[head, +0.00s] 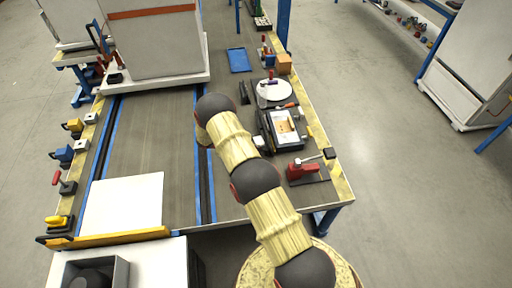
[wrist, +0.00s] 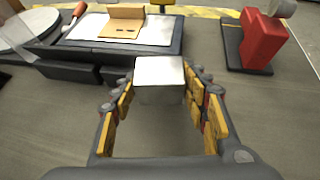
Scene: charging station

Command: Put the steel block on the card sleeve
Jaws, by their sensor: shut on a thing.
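The steel block (wrist: 160,78) is a pale grey box between the fingertips of my gripper (wrist: 160,92), which is shut on it. In the head view a small pale block (head: 260,141) shows beside my arm, at the left side of a dark tray; my arm hides most of the gripper there. I cannot tell how high the block is above the bench. The card sleeve (wrist: 122,22) looks like a flat brown piece on a white sheet in the tray, beyond the block. It also shows in the head view (head: 286,127).
The dark tray (wrist: 82,48) stands just beyond my gripper. A red clamp (wrist: 262,42) stands to its right and a white disc (wrist: 22,30) to its left. A screwdriver (wrist: 75,14) lies by the tray. Bare bench surface lies around my fingers.

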